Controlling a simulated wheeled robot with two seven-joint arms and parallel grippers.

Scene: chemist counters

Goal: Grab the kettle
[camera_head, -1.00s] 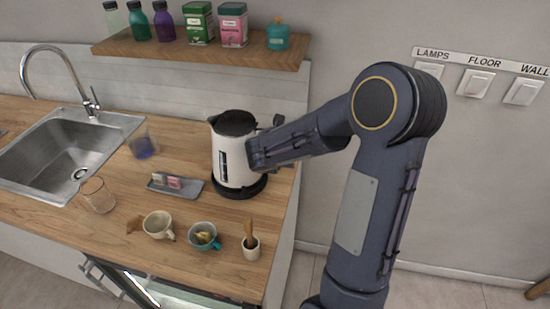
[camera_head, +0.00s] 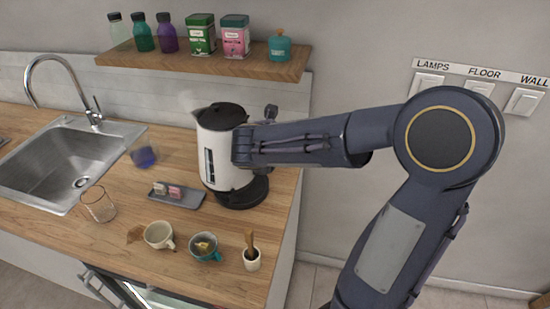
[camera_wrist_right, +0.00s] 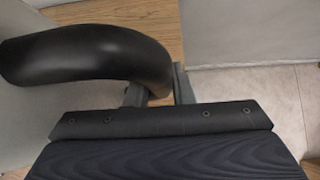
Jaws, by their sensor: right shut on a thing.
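My right gripper (camera_wrist_right: 158,88) is shut on the kettle's black handle (camera_wrist_right: 90,55), seen close up in the right wrist view. In the head view my right arm comes in from the right and hides most of the handle. My left gripper is not in view.
On the wooden counter (camera_head: 110,240) near the kettle are a grey tray (camera_head: 187,201) with small packets, a cream cup (camera_head: 159,235), a teal cup (camera_head: 205,247), a small white pot (camera_head: 251,260) and glasses. A sink (camera_head: 50,165) is at left. A loaded shelf (camera_head: 200,60) hangs above.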

